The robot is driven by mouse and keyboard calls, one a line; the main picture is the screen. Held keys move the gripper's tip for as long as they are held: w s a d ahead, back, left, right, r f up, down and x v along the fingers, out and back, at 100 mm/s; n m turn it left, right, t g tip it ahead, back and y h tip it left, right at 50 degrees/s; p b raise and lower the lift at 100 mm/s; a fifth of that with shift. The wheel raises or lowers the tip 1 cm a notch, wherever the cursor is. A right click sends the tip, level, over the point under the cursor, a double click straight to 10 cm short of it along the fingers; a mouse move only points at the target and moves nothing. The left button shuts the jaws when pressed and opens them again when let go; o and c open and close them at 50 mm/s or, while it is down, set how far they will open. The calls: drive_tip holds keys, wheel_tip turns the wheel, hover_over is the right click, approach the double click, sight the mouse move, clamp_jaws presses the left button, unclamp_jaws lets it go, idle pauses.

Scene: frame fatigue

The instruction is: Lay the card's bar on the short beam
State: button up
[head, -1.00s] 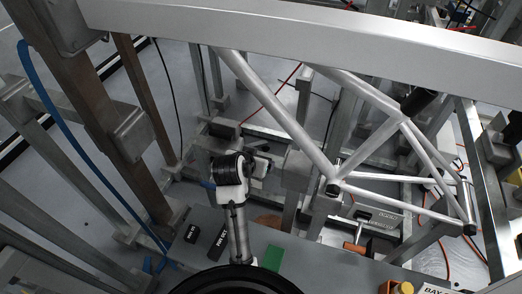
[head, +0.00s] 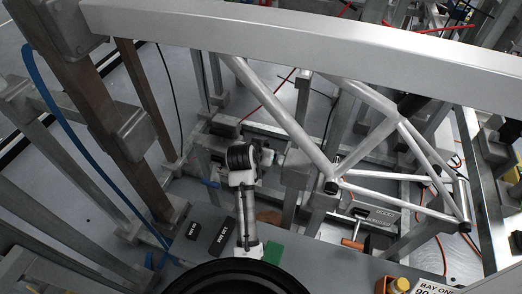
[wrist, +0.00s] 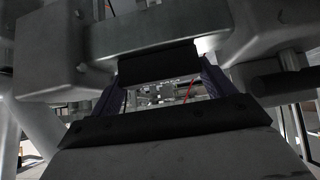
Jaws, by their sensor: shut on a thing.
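My gripper (head: 268,157) is beyond my black wrist, low among the grey metal supports; its fingers are mostly hidden there. In the wrist view its two purple-grey fingers (wrist: 160,88) are shut on a dark block (wrist: 158,63). I see no label on this block. A grey horizontal beam (wrist: 150,28) lies just beyond it; I cannot tell whether they touch, nor whether this is the short beam. A white card (head: 437,287) reading "BAY ONE" and "90" is cut off at the bottom right. Two black labelled pieces (head: 191,230) (head: 222,237) lie on the grey deck.
A long grey beam (head: 300,38) crosses the top, with a silver tube frame (head: 345,125) to the right of my arm. Brown posts (head: 100,115) and a blue hose (head: 75,150) stand left. A green patch (head: 273,253) is on the deck.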

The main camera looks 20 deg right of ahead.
drive_tip(key=o, duration=1.3)
drive_tip(key=shift+f, duration=0.1)
drive_tip(key=shift+c, duration=0.2)
drive_tip(key=shift+s+r, duration=0.1)
drive_tip(key=shift+r, duration=0.15)
drive_tip(key=v, duration=1.1)
drive_tip(key=shift+s+a+r+b, duration=0.25)
drive_tip(key=shift+b, duration=0.1)
